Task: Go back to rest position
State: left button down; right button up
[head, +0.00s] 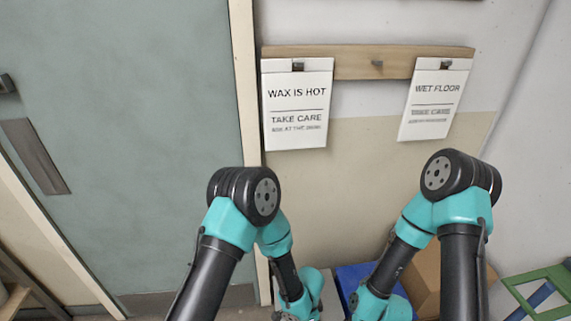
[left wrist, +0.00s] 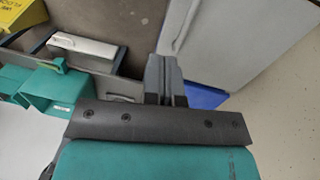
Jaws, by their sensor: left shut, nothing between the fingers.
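My left gripper (left wrist: 163,76) shows in the left wrist view with its two grey fingers together and nothing between them. In the head view both of my arms are folded, with their elbows raised in front of the wall. Their lower ends run down to the bottom edge, and neither gripper's fingers can be made out there. My right gripper is not visible in either view.
A "WAX IS HOT" sign (head: 297,105) and a "WET FLOOR" sign (head: 434,98) hang from a wooden rail (head: 345,62); its middle hook is bare. A grey-green door (head: 120,110) is left. A cardboard box (head: 427,274) and green frame (head: 540,285) stand lower right.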

pick_arm(q)
jog(key=s+a+r+n+t+h, duration=0.1)
jog(key=s+a+n, duration=0.2)
jog(key=a+n, duration=0.6)
jog(key=s+a+r+n+t+h, duration=0.1)
jog(key=a+n, duration=0.7)
jog(key=a, duration=1.3)
jog(key=s+r+h, duration=0.1)
jog(key=s, duration=0.1)
jog(key=shift+s+a+n+h, duration=0.3)
jog(key=shift+s+a+n, duration=0.05)
jog(key=shift+a+n, duration=0.05)
dwell(1.1)
